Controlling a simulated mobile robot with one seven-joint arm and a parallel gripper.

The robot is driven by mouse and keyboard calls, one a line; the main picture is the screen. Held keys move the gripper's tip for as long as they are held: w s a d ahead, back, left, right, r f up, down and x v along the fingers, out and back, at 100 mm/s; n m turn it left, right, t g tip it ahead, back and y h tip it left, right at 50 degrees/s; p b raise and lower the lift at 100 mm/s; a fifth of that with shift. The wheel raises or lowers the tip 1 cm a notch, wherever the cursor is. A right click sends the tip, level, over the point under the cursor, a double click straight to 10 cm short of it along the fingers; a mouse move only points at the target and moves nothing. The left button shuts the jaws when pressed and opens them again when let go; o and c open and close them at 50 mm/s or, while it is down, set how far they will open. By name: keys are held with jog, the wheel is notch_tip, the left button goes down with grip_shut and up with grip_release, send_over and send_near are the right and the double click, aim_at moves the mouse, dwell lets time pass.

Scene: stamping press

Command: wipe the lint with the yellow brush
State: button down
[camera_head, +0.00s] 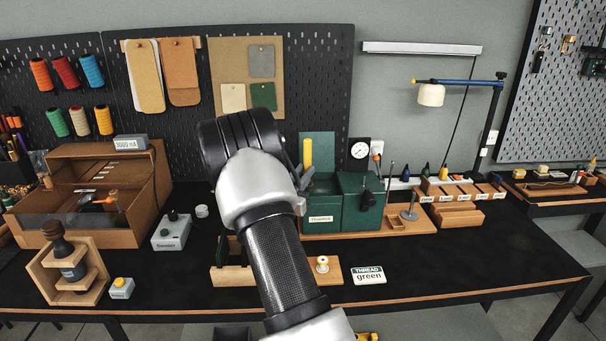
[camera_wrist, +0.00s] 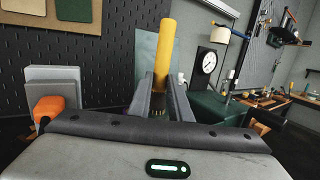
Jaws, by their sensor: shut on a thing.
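The yellow brush (camera_wrist: 164,48) stands upright between the fingers of my gripper (camera_wrist: 162,88) in the wrist view. Its yellow handle rises above the fingertips, and its lower end is mostly hidden between the fingers. In the head view the yellow handle (camera_head: 307,152) shows just right of my wrist, in front of the green box. My gripper (camera_head: 304,178) is mostly hidden there behind my own arm. It is shut on the brush. I cannot make out any lint in either view.
The green box (camera_head: 363,206) stands behind my gripper on a wooden base. A clock (camera_head: 359,149) is behind it. A wooden press (camera_head: 68,268), a grey control box (camera_head: 171,232) and a "THREAD green" card (camera_head: 369,275) are on the black table.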

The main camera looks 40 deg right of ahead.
jog(key=shift+f+b, duration=0.6)
jog(key=shift+f, duration=0.25)
jog(key=shift+d, duration=0.1)
jog(key=shift+s+d, duration=0.65)
jog(key=shift+d, duration=0.35)
jog(key=shift+s+d+b, duration=0.2)
jog(key=shift+s+d, duration=0.15)
jog(key=shift+d, duration=0.2)
jog(key=shift+s+d+b, duration=0.2)
jog(key=shift+s+d, duration=0.1)
jog(key=shift+d, duration=0.2)
jog(key=shift+s+d, duration=0.35)
jog(key=shift+d, duration=0.2)
jog(key=shift+s+d, duration=0.35)
jog(key=shift+d, duration=0.2)
jog(key=shift+w+a+b, duration=0.1)
jog(key=shift+b, duration=0.25)
